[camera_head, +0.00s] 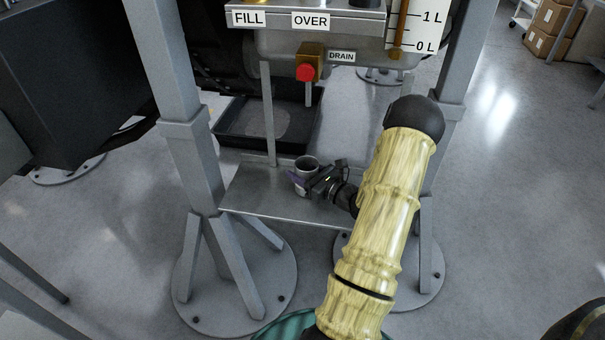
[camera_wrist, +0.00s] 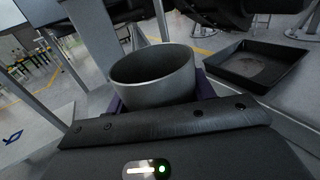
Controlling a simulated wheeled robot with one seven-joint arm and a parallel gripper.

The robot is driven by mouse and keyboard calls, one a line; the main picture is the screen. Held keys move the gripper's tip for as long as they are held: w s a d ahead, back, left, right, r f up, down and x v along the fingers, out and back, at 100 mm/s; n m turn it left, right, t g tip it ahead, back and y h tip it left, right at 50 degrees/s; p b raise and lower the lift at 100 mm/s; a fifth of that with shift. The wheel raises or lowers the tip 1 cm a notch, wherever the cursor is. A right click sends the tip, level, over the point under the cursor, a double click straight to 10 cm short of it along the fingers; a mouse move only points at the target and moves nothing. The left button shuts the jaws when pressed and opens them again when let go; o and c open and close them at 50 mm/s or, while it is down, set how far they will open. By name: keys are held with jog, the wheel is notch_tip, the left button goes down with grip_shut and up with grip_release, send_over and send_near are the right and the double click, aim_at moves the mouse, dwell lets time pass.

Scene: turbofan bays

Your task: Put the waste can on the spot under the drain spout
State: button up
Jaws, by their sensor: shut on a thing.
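The waste can (camera_head: 306,164) is a small grey metal cup, upright and open at the top. It is over the low metal shelf (camera_head: 258,200) between the stand legs; I cannot tell whether it touches the shelf. My gripper (camera_head: 302,183) is shut on the can from the right. In the wrist view the can (camera_wrist: 155,85) stands between the purple finger pads, and its inside looks empty. The drain spout (camera_head: 308,92) hangs below the red knob (camera_head: 305,72) by the DRAIN label, behind and above the can. The spot under the spout cannot be made out clearly.
A black drip tray (camera_head: 228,140) with a round grey patch lies on the floor behind the shelf; it also shows in the wrist view (camera_wrist: 240,75). Grey stand legs (camera_head: 180,90) rise left and right of the shelf. A thin upright post (camera_head: 268,115) stands at the shelf's back edge.

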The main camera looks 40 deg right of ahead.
jog(key=shift+f, duration=0.35)
jog(key=o, duration=1)
jog(key=shift+r, duration=0.25)
jog(key=s, duration=0.4)
jog(key=s+d+p, duration=0.1)
jog(key=s, duration=0.3)
jog(key=s+d+p, duration=0.1)
jog(key=s, duration=0.3)
jog(key=shift+d+f, duration=0.1)
jog(key=shift+w, duration=0.1)
